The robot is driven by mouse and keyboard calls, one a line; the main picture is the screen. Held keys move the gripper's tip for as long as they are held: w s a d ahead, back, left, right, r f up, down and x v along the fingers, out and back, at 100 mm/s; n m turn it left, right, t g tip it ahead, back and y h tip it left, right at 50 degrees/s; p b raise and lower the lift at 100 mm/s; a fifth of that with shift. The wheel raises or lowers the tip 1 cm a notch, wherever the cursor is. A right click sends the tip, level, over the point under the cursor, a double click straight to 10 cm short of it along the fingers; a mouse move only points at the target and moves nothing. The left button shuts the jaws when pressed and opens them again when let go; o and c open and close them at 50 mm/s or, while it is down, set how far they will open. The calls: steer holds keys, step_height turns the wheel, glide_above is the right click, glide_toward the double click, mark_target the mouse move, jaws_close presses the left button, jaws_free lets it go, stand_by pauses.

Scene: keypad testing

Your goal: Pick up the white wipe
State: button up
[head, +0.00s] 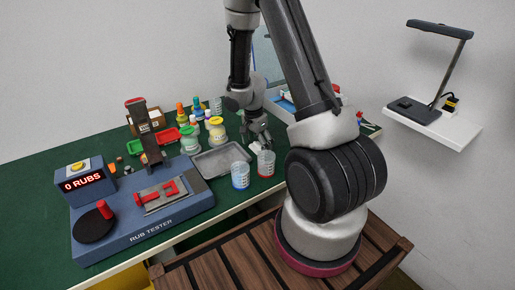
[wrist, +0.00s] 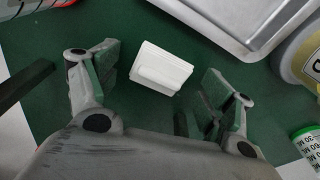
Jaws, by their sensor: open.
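The white wipe (wrist: 161,69) is a small, pale, folded block lying on the green table top in the wrist view. It is slightly tilted in the picture. My gripper (wrist: 160,80) is open, with one finger on each side of the wipe and a gap of green table between each finger and it. In the head view my gripper (head: 257,137) points down over the table, beyond the metal tray. I cannot make out the wipe clearly in the head view, where the gripper covers that spot.
A metal tray (head: 218,160) lies close by; its rim shows in the wrist view (wrist: 205,30). A yellow jar (head: 217,132) and several bottles stand behind it. The rub tester (head: 150,228) fills the left.

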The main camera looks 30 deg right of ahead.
mark_target(257, 144)
steer(key=c, duration=0.7)
steer(key=shift+c, duration=0.3)
step_height(257, 144, up, 10)
steer(key=shift+o, duration=0.3)
